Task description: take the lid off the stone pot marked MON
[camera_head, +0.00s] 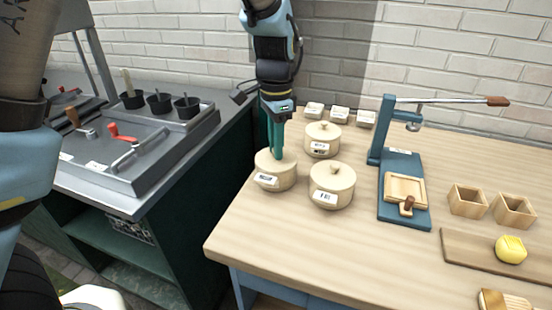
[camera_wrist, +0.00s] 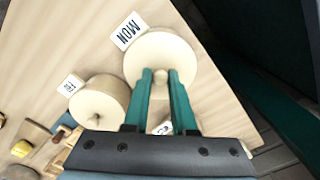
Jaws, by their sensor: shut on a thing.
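The stone pot marked MON (camera_head: 275,181) stands near the table's left edge. My gripper (camera_head: 279,154) comes down from above, upright over this lid. Its green fingers are shut on the lid's small knob (camera_wrist: 160,76). The lid appears to rest on the pot; I see no gap under it.
A lidded pot marked FRI (camera_head: 331,189) stands close on the right, and another lidded pot (camera_head: 322,142) stands behind. A blue press (camera_head: 403,182) is further right. Small white dishes (camera_head: 339,115) line the back.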

